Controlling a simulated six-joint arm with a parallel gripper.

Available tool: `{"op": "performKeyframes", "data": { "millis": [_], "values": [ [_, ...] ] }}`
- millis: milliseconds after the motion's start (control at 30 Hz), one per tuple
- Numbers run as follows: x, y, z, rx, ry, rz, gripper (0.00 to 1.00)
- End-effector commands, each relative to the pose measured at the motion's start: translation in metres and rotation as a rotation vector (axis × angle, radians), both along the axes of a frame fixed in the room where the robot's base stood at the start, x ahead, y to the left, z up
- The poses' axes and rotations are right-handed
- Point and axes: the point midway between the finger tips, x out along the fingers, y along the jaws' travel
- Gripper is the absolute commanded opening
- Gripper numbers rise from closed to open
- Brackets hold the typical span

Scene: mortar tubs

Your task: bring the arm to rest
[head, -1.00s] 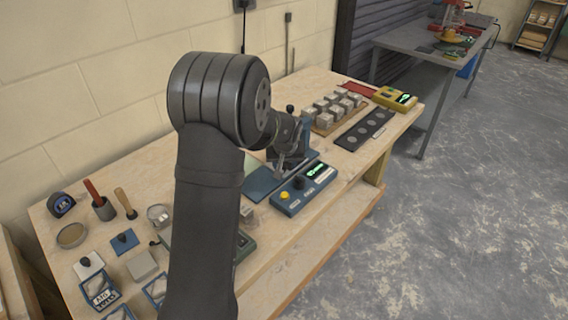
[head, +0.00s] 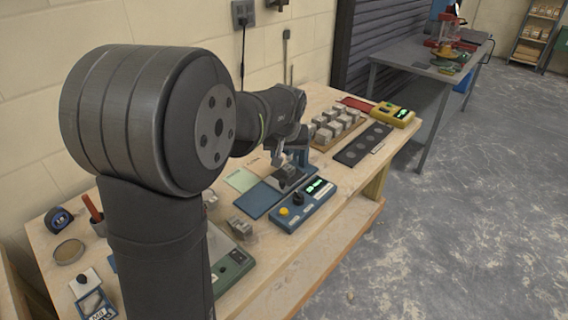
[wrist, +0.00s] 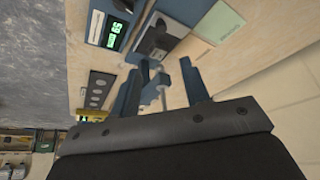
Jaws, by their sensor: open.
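My gripper (head: 280,158) hangs over the workbench (head: 350,205) in the head view, small and partly hidden by my arm. In the wrist view my gripper (wrist: 163,82) shows two blue fingers spread apart with nothing held between them.
A blue device (head: 306,207) with a lit green display stands by the plate. Several grey cubes (head: 336,124) sit on a wooden tray behind. A dark strip (head: 362,146) and a yellow device (head: 393,114) lie to the right.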

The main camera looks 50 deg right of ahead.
Motion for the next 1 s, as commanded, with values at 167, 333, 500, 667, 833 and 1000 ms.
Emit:
{"op": "performKeyframes", "data": {
  "millis": [167,333,500,667,833,1000],
  "values": [
    [-0.004,0.004,0.014,0.000,0.000,0.000,0.42],
    [-0.005,0.005,0.016,0.001,0.001,0.000,0.42],
    [-0.005,0.005,0.016,0.001,0.001,0.000,0.42],
    [-0.003,0.003,0.010,0.001,0.000,0.000,0.42],
    [0.003,-0.003,-0.012,0.004,0.002,0.001,0.42],
    [0.012,-0.012,-0.043,0.005,0.002,0.000,0.42]
  ]
}}
